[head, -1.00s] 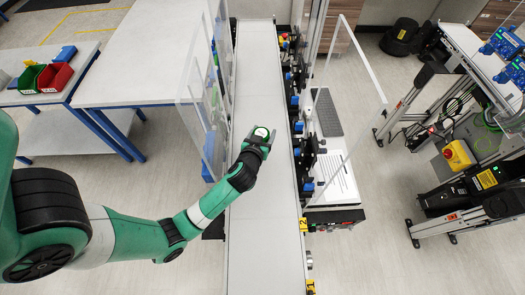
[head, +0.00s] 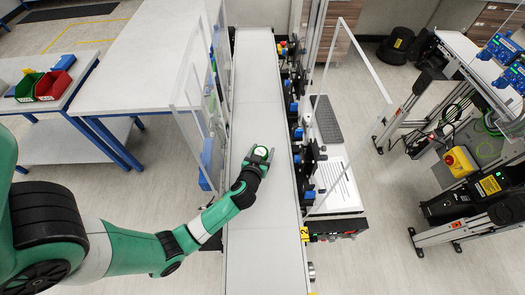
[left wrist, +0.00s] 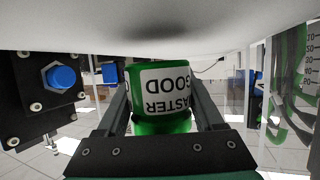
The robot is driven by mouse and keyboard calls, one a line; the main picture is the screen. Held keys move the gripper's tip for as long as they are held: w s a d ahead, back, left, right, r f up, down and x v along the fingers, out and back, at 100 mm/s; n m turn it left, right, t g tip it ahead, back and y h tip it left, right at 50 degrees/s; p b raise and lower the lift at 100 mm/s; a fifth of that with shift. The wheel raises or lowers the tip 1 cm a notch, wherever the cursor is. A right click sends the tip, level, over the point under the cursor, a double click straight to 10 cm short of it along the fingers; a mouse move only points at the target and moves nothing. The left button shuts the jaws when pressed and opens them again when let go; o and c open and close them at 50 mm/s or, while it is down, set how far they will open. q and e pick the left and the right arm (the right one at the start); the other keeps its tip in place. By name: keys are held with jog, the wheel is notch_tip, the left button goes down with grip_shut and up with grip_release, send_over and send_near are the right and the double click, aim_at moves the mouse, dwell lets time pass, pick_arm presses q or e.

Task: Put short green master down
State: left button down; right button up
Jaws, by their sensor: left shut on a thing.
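The short green master (left wrist: 158,88) is a green cylinder with a white label whose print, including "GOOD", reads upside down in the left wrist view. My left gripper (head: 261,157) is shut on it, with a dark finger on each side. In the head view the white top of the master (head: 261,151) shows between the fingers, over the belt conveyor (head: 262,95). In the left wrist view its end is very close to the pale surface above it in the picture; I cannot tell whether they touch. My right gripper is not in view.
Clear panels (head: 350,110) stand along both sides of the belt. Dark fixtures with blue knobs (left wrist: 62,77) line its right edge. The belt is bare ahead of and behind the gripper. A table with red and green bins (head: 54,85) stands at far left.

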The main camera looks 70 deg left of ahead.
pick_arm(q)
jog(key=shift+f+b, duration=0.35)
jog(key=shift+b, duration=0.05)
grip_release()
jog(key=shift+r+p, duration=0.35)
jog(key=shift+p, duration=0.1)
jog(key=shift+r+p, duration=0.55)
jog(key=shift+p, duration=0.1)
jog(key=v, duration=0.6)
jog(key=shift+s+d+f, duration=0.1)
jog(key=shift+d+f, duration=0.1)
jog(key=p+v, duration=0.5)
jog(key=p, duration=0.2)
jog(key=shift+s+d+r, duration=0.15)
jog(key=shift+s+r, duration=0.05)
